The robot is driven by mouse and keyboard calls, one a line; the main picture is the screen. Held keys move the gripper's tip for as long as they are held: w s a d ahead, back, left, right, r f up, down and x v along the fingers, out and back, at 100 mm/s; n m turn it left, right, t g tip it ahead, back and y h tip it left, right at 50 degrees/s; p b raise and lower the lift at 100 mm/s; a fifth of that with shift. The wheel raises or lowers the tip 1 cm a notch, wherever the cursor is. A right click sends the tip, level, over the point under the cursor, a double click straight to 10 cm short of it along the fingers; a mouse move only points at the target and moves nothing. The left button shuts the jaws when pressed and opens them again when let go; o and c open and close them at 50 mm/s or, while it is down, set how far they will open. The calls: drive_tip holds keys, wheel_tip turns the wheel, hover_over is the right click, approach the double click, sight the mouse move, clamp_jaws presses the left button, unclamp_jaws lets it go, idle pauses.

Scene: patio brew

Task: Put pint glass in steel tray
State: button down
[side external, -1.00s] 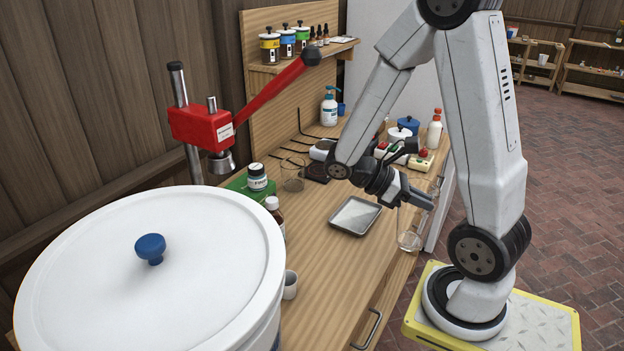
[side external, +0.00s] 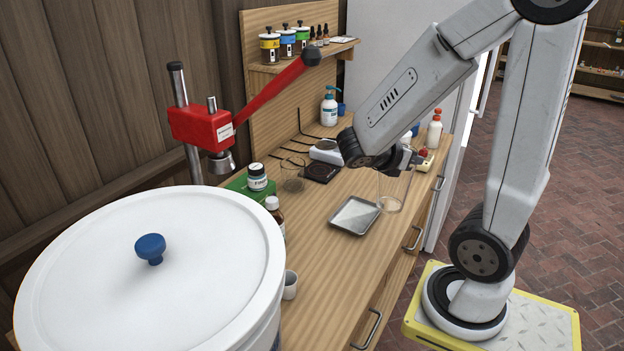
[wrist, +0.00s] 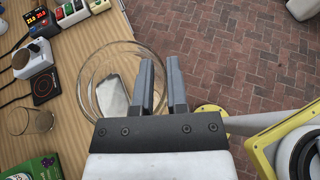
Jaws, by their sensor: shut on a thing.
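The clear pint glass (side external: 391,192) hangs below my gripper (side external: 413,160) in the side external view, just behind and to the right of the steel tray. In the wrist view, its round rim (wrist: 84,72) shows left of my gripper (wrist: 161,100), whose fingers are shut on the glass wall at one side. The shallow steel tray (side external: 352,217) lies on the wooden bench and looks empty. Part of the tray (wrist: 112,98) shows through the glass in the wrist view. The gap between glass and bench is hard to judge.
A small white cup (side external: 290,285) is nearer the camera. The large white lidded bucket (side external: 90,270) fills the front left. Bench around the tray is clear.

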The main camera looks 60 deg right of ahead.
drive_tip(key=shift+w, duration=0.1)
drive_tip(key=w+d+f, duration=0.8)
drive_tip(key=w+f, duration=0.1)
drive_tip(key=w, duration=0.1)
drive_tip(key=shift+w+f, duration=0.15)
drive_tip(key=shift+w, duration=0.2)
idle(0.4)
drive_tip(key=shift+f, duration=0.1)
drive_tip(key=shift+w+d+f, duration=0.1)
drive_tip(key=shift+f, duration=0.8)
drive_tip(key=shift+w+d+f, duration=0.1)
drive_tip(key=shift+f, duration=0.75)
drive_tip(key=c, duration=0.6)
unclamp_jaws()
drive_tip(key=shift+a+f, duration=0.1)
drive_tip(key=shift+f, duration=0.05)
